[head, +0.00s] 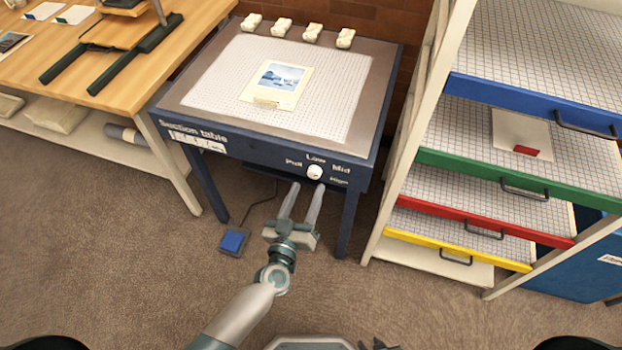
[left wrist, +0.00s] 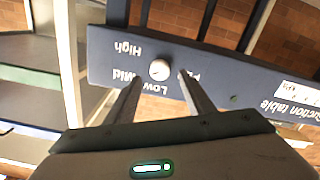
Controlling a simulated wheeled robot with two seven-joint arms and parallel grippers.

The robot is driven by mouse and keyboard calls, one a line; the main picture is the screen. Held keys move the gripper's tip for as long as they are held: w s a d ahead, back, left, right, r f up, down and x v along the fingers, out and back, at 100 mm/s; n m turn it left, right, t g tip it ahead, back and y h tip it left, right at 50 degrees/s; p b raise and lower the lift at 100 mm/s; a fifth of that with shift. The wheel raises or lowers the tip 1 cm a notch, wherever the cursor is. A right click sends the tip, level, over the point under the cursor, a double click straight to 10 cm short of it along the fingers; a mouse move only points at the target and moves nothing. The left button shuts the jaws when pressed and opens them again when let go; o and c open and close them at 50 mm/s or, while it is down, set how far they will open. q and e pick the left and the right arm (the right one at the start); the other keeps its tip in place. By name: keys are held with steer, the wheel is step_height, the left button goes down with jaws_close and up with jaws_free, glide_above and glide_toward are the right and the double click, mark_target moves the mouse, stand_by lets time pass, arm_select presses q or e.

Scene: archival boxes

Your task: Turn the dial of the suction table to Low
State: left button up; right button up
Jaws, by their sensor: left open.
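The suction table (head: 188,98) is dark blue with a white perforated top. Its white round dial (head: 315,172) is on the front panel, with labels around it: one like "Pull" at left, "Low" above, "Mid" and "High" to the right. I cannot tell which label the dial points to. My left gripper (head: 304,187) is open just in front of and below the dial. In the left wrist view the dial (left wrist: 160,70) shows upside down between the two fingertips (left wrist: 160,77), with gaps on both sides; contact is not visible. My right gripper is not seen.
A picture sheet (head: 277,82) lies on the table top, with several small white weights (head: 312,33) behind it. A blue foot pedal (head: 233,242) is on the floor. A wooden workbench (head: 130,88) stands left, a rack of coloured drawers (head: 520,185) right.

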mark_target(313, 176)
arm_select(q)
steer(key=shift+x, duration=2.25)
steer(key=shift+c, duration=0.6)
steer(key=c, duration=0.9)
